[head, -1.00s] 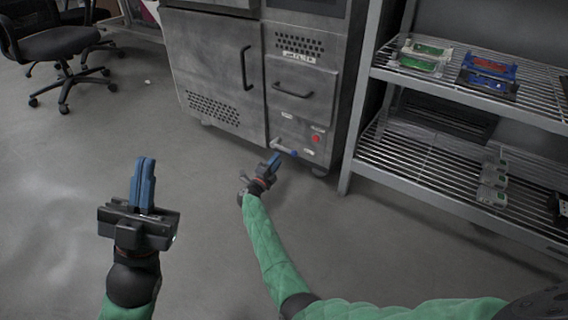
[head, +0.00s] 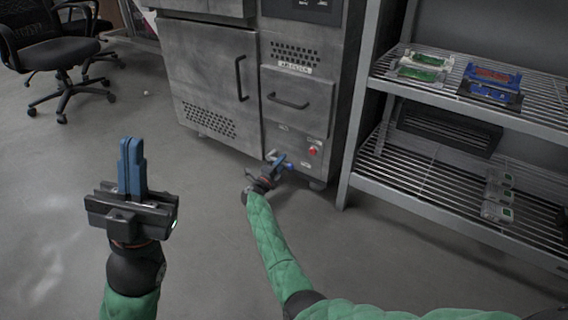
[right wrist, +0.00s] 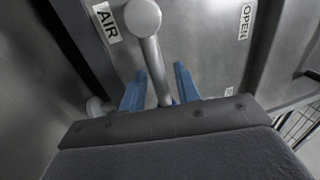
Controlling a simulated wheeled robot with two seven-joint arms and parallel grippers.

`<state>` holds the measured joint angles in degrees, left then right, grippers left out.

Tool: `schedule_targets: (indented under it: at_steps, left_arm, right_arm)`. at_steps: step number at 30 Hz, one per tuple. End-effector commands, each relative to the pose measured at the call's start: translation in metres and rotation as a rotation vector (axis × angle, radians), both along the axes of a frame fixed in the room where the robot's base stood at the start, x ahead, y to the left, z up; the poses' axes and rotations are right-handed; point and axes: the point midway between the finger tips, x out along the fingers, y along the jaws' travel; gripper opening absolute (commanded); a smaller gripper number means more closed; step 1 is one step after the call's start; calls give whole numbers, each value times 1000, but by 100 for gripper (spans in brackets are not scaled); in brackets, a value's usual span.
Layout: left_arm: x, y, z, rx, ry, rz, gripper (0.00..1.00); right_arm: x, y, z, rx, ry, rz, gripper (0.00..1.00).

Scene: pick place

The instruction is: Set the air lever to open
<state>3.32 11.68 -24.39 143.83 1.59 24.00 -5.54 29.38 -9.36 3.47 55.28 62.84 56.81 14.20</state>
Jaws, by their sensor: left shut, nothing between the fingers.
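The fingers of my right gripper (right wrist: 160,88) are apart, one on each side of the rod; contact cannot be told. An AIR label (right wrist: 106,22) is left of the pivot and an OPEN label (right wrist: 245,21) is to the right. In the head view my right gripper (head: 274,166) hides most of the lever. My left gripper (head: 132,165) is shut and empty, above the floor.
The metal cabinet (head: 215,75) has a red button (head: 313,151) just above and right of the lever. A wire shelf (head: 420,195) with several small items stands close on the right. An office chair (head: 65,60) is at the far left. The floor between is clear.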

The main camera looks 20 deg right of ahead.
Motion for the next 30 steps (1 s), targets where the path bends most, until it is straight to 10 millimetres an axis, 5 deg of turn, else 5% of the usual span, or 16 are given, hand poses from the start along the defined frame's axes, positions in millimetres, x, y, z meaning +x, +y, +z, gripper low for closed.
schedule_targets:
  at_steps: [7,12,26,30]
  left_arm:
    - [0,0,1,-1,-2,0,0]
    - [0,0,0,1,-1,0,0]
    - [2,1,-1,10,17,-6,0]
    - [5,4,-28,58,93,-7,0]
  right_arm:
    - [0,0,0,0,0,1,30]
    - [0,0,0,1,1,1,0]
    - [0,-2,1,-7,10,1,0]
    - [0,-6,3,-17,23,1,0]
